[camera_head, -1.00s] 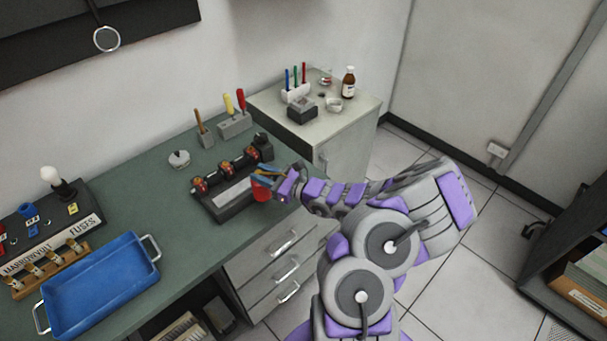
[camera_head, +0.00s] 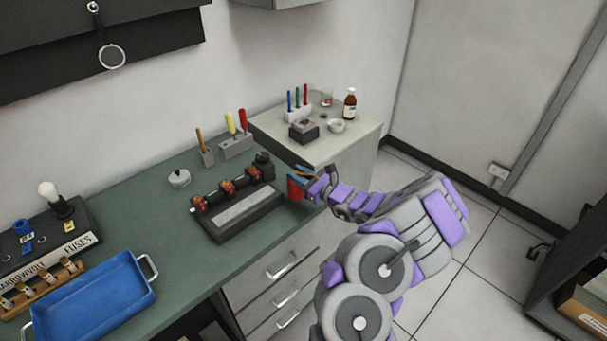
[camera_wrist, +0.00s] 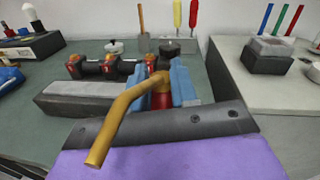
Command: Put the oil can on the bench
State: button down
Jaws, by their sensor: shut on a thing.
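The oil can (camera_head: 295,189) is red with a brass spout. My gripper (camera_head: 301,177) is shut on it at the bench's right front edge, just right of the black device. In the wrist view the brass spout (camera_wrist: 125,117) points toward the camera, and the red body shows between the blue finger pads, partly hidden. I cannot tell whether the can touches the bench. The bench (camera_head: 150,215) has a green top with drawers below its front edge.
A black device with a roller row (camera_head: 240,211) lies beside the can. Screwdrivers in a grey block (camera_head: 236,146) and a round lidded tin (camera_head: 179,179) stand behind. A blue tray (camera_head: 95,298) is at the left. A pale cabinet (camera_head: 350,145) with a brown bottle (camera_head: 349,105) adjoins at right.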

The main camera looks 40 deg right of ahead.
jog(key=w+d+f+b, duration=0.2)
jog(key=w+d+f, duration=0.2)
jog(key=d, duration=0.1)
dwell(0.5)
jog(key=c, duration=0.9)
grip_release()
jog(key=shift+o, duration=0.2)
jog(key=shift+s, duration=0.1)
jog(key=p+v, duration=0.2)
jog(key=v, duration=1)
jog(key=shift+s+a+f, duration=0.1)
jog(key=shift+a, duration=0.05)
